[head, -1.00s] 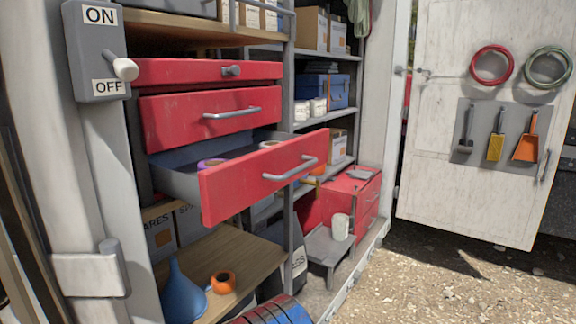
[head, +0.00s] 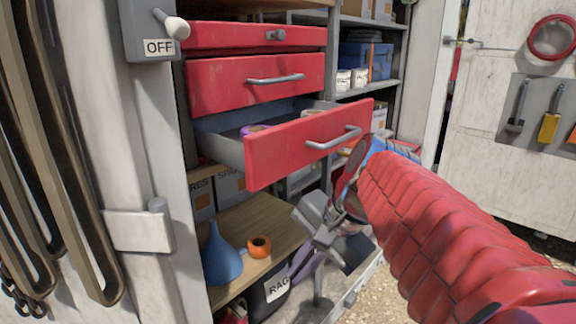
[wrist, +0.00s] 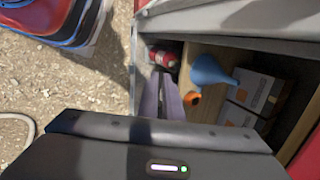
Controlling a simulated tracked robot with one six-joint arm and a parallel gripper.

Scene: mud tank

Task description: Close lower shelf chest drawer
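The lower red drawer (head: 275,150) of the shelf chest stands pulled out in the head view, its grey handle (head: 333,138) on the front. Purple and orange-brown rolls lie inside it. My gripper (head: 293,276) hangs below and in front of the drawer, pointing down, apart from it. In the wrist view its two dark purple fingers (wrist: 161,76) lie close together with nothing seen between them; whether they are shut is unclear. My red-sleeved arm hides part of the shelves at the right.
Two upper red drawers (head: 253,84) are in the chest above. Below, a wooden shelf (head: 262,218) holds a blue funnel (head: 221,255) and an orange roll (head: 258,247). A rag box (head: 272,290) stands beneath. A white door (head: 500,150) with hanging tools is at the right; gravel lies outside.

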